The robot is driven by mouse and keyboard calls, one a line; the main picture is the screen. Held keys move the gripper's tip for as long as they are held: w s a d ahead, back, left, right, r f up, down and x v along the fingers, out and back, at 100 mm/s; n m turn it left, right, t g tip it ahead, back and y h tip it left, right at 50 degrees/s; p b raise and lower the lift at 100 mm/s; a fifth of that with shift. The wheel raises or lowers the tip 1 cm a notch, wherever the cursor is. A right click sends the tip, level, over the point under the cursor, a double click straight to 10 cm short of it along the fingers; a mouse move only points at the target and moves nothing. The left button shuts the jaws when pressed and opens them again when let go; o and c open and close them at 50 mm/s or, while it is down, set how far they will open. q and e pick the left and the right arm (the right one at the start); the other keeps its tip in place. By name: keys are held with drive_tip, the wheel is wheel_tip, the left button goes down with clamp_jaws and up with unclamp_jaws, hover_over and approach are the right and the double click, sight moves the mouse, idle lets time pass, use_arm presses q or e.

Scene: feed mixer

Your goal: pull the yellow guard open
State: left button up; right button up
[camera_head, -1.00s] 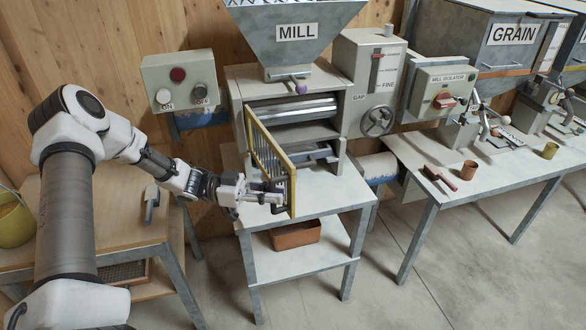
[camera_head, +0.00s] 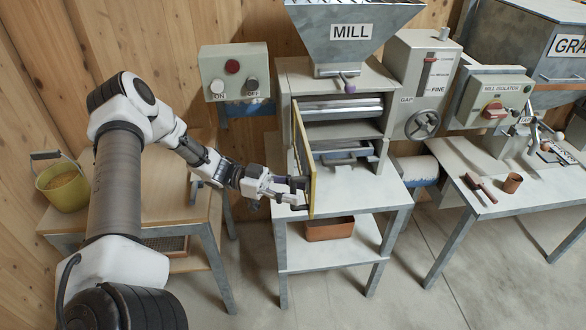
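The yellow-framed guard (camera_head: 310,187) is hinged at the left front side of the mill (camera_head: 350,118). It stands swung out toward me, seen almost edge-on. The mill's front opening with its metal rollers is uncovered. My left gripper (camera_head: 299,194) is at the lower near end of the guard, on its left face. Its fingers are at the guard, but the guard and the fingers' angle hide whether they close on a handle. My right gripper is not in view.
A control box (camera_head: 234,75) with buttons is on the wall at left. A yellow bucket (camera_head: 64,187) stands on the left wooden table. A reddish tray (camera_head: 330,229) sits on the shelf below the mill. At right, a bench (camera_head: 480,180) holds a brown cup (camera_head: 512,183).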

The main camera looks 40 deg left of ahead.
use_arm(q)
drive_tip(key=shift+a, duration=0.1)
drive_tip(key=v, duration=1.1)
drive_tip(key=shift+s+a, duration=0.2)
drive_tip(key=shift+a, duration=0.15)
